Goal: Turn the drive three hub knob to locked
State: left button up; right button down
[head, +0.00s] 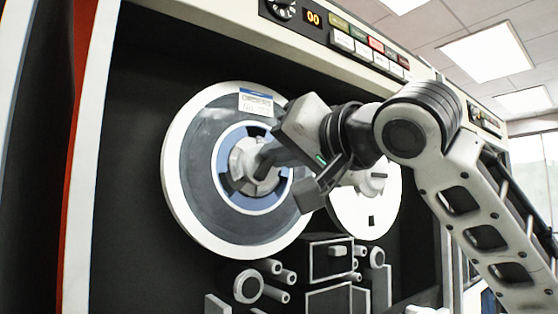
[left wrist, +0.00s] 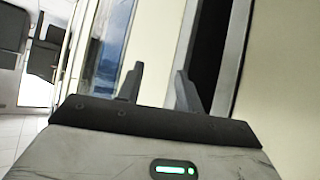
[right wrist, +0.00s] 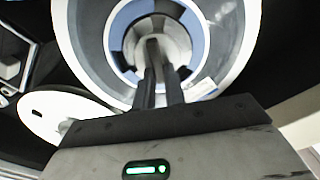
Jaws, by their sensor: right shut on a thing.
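The hub knob (head: 242,160) is pale grey and sits at the centre of a tape reel (head: 195,205) with a blue inner ring. My right gripper (head: 265,163) reaches in from the right and is shut on the knob. In the right wrist view its two fingers (right wrist: 160,55) lie close together over the knob, hiding part of it. No lock marking on the hub is readable. My left gripper (left wrist: 160,72) shows only in the left wrist view; its fingers are apart with nothing between them, beside a cream cabinet panel.
A second white reel (head: 365,212) is behind my right gripper, at the right. Below are rollers (head: 247,286) and a boxy head block (head: 325,260). The bay's left side is clear.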

pick_arm(q)
jog(key=shift+w+d+f+b, duration=0.25)
jog(key=shift+f+b, duration=0.2)
jog(key=shift+b, duration=0.8)
pick_arm(e)
jog(key=shift+w+d+f+m, duration=0.1)
jog(key=shift+f+m, duration=0.1)
jog(key=shift+m, duration=1.75)
jog(key=shift+w+d+f+m, duration=0.1)
jog(key=shift+f+m, duration=0.1)
jog(key=shift+m, duration=1.8)
jog(key=shift+d+f+m, duration=0.1)
jog(key=shift+f+m, duration=0.1)
jog(key=shift+m, duration=1.75)
pick_arm(q)
jog(key=shift+d, duration=0.1)
pick_arm(e)
jog(key=c, duration=1.5)
grip_release()
pick_arm(q)
jog(key=shift+s, duration=0.1)
pick_arm(e)
jog(key=shift+o, duration=0.2)
